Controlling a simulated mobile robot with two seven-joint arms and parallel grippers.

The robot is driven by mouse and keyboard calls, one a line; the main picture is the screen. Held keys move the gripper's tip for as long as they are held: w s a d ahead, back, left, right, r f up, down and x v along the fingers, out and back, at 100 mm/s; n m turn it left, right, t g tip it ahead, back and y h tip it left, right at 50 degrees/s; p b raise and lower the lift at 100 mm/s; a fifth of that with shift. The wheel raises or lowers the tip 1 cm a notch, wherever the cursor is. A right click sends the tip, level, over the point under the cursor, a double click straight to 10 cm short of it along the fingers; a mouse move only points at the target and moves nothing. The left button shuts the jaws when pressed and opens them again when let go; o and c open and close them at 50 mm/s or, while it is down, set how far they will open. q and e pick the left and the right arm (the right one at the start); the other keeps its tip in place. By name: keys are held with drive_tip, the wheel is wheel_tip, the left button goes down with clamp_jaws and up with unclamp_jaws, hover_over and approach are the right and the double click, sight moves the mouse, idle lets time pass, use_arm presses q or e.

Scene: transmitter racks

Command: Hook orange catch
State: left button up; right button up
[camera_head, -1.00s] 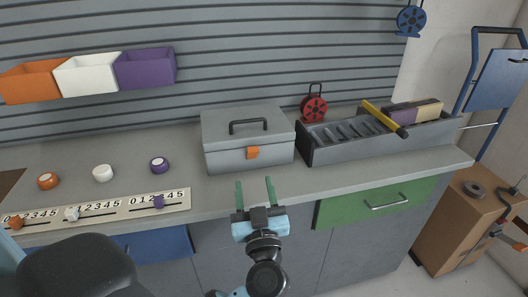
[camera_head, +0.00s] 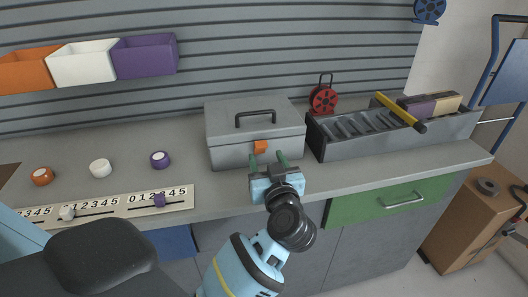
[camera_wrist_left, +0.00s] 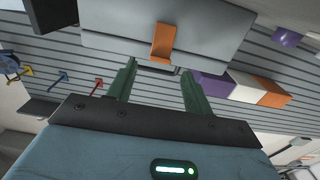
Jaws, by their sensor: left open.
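The orange catch (camera_head: 260,147) is on the front face of the closed grey toolbox (camera_head: 230,154) on the bench. It also shows in the left wrist view (camera_wrist_left: 163,42), near the middle top, on the toolbox front (camera_wrist_left: 205,35). My left gripper (camera_head: 268,161) is open, with its two green fingers pointing at the box front on either side of the catch and a little below it. In the left wrist view its fingers (camera_wrist_left: 157,82) are spread with nothing between them, short of the catch. My right gripper is not in view.
A grey tray (camera_head: 390,143) with a yellow-handled tool (camera_head: 400,111) stands right of the toolbox, a red reel (camera_head: 323,99) behind. Orange, white and purple knobs (camera_head: 160,159) and numbered sliders (camera_head: 160,200) lie left. A green drawer (camera_head: 375,205) is below the bench.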

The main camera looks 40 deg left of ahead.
sight(261, 142)
use_arm(q)
drive_tip(key=shift+x, duration=1.9)
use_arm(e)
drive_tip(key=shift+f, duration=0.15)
use_arm(q)
drive_tip(key=shift+c, duration=0.4)
drive_tip(key=c, duration=0.9)
drive_tip(key=r+p, duration=0.1)
drive_tip(key=p, duration=0.3)
drive_tip(key=r+g+h+p, duration=0.1)
drive_tip(key=p, duration=0.3)
drive_tip(key=shift+w+a+p, duration=0.25)
drive_tip(key=shift+p, duration=0.05)
drive_tip(key=shift+w+a+f+g+h, duration=0.25)
drive_tip(key=shift+f+g+h, duration=0.1)
drive_tip(key=shift+g+h, duration=0.35)
drive_tip(key=shift+a+h, duration=0.1)
drive_tip(key=shift+h, duration=0.2)
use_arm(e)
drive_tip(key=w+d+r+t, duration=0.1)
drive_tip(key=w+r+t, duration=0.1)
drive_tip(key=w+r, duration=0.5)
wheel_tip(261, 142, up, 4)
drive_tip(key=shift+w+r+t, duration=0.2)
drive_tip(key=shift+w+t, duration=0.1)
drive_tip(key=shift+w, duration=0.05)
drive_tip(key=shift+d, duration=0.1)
